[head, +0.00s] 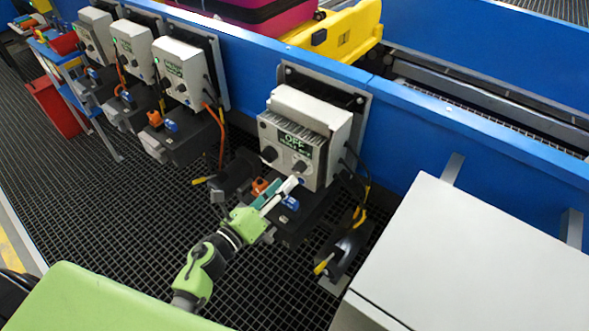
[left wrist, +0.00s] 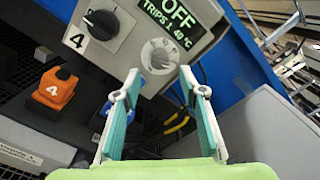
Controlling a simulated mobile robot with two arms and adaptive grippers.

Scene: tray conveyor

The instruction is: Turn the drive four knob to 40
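The drive four box (head: 303,125) hangs on the blue conveyor side, and its front fills the top of the left wrist view (left wrist: 125,55). It carries a "4" label and a display (left wrist: 172,20) reading "OFF" and what looks like "TRIPS: 40°C". A pale round knob (left wrist: 160,56) with a scale sits below the display. A black knob (left wrist: 101,24) is at its left. My left gripper (head: 284,190) is open and empty, its fingertips (left wrist: 160,82) just below the pale knob, one to each side; contact is not visible. My right gripper is not in view.
An orange block labelled 4 (left wrist: 54,89) and a blue connector (head: 290,203) are below the box. Similar drive boxes (head: 180,72) stand to the left. A white cabinet (head: 470,255) is close at the right. A yellow tray (head: 340,33) is on the conveyor.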

